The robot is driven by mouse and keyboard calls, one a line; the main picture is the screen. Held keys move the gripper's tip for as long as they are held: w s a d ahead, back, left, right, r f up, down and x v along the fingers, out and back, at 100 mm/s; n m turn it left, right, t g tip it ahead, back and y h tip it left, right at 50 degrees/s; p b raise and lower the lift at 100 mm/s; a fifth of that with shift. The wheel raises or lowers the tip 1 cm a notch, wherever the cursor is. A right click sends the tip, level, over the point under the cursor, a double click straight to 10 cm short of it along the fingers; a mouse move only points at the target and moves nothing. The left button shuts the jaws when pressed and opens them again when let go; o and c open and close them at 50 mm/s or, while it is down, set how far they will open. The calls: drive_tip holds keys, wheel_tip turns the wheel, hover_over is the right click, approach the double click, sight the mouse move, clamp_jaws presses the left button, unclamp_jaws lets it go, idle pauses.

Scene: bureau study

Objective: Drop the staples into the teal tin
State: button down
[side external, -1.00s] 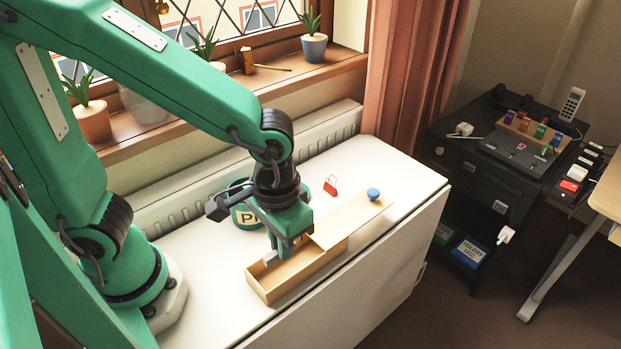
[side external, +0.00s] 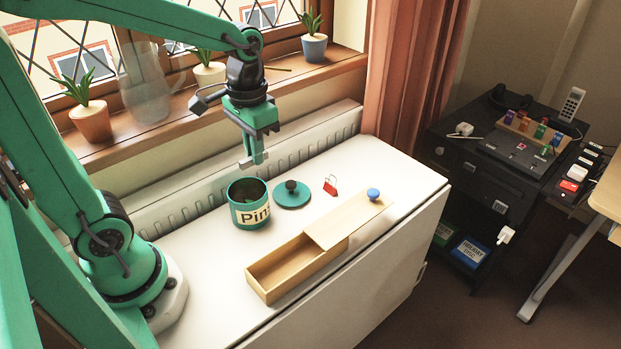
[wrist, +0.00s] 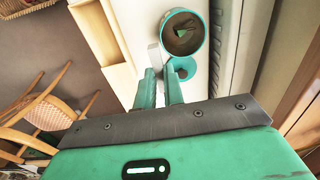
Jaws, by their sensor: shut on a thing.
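The teal tin (side external: 249,216) stands open and upright on the white top, with a cream label reading "Pin". It also shows in the wrist view (wrist: 203,33), with a small green shape inside. Its teal lid (side external: 292,198) with a dark knob lies flat just to its right. My gripper (side external: 253,160) is shut and hangs above the tin, pointing down, apart from it. In the wrist view a pale grey strip, the staples (wrist: 153,55), sticks out at the fingertips; the fingers hide part of it.
A wooden box (side external: 263,284) with its lid (side external: 350,218) slid partly open stands in front; its visible inside is empty. A red clip (side external: 330,187) lies beyond the tin's lid. A radiator (side external: 185,205) and window sill with pots run behind.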

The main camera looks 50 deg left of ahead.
sight(249, 161)
drive_tip(key=shift+a+r, duration=0.25)
drive_tip(key=shift+a, duration=0.5)
drive_tip(key=shift+a+r, duration=0.25)
drive_tip(key=shift+a, duration=0.5)
drive_tip(key=shift+f, duration=0.15)
drive_tip(key=shift+f, duration=2.85)
drive_tip(key=c, duration=1.4)
unclamp_jaws()
drive_tip(key=shift+c, duration=0.2)
drive_tip(key=shift+r, duration=0.15)
wheel_tip(249, 161, up, 8)
drive_tip(key=shift+f, duration=0.25)
